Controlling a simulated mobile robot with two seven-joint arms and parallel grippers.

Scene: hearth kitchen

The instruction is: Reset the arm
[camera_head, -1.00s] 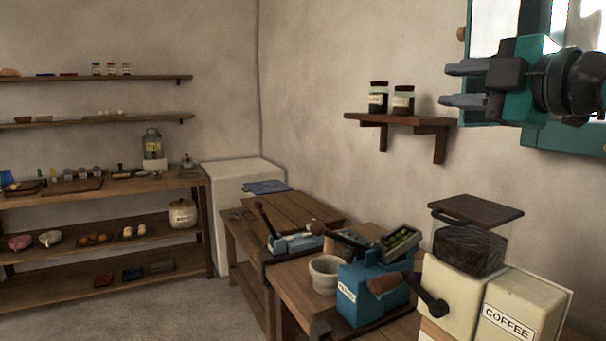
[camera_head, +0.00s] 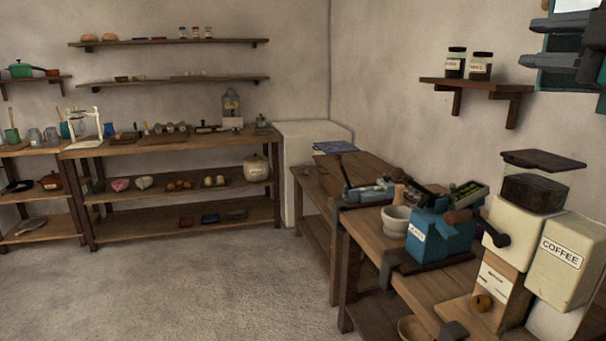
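My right gripper (camera_head: 530,43) is at the top right edge of the head view, raised in front of the wall and window. Its two grey fingers point left, with a clear gap between them and nothing in it. Most of its body is cut off by the picture's edge. My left gripper is not in view.
A small wall shelf (camera_head: 476,85) with two jars is below and left of the gripper. Lower right, a bench (camera_head: 376,243) carries a blue grinder (camera_head: 440,236), a bowl (camera_head: 397,220) and a cream coffee machine (camera_head: 513,230). The floor (camera_head: 215,285) is clear.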

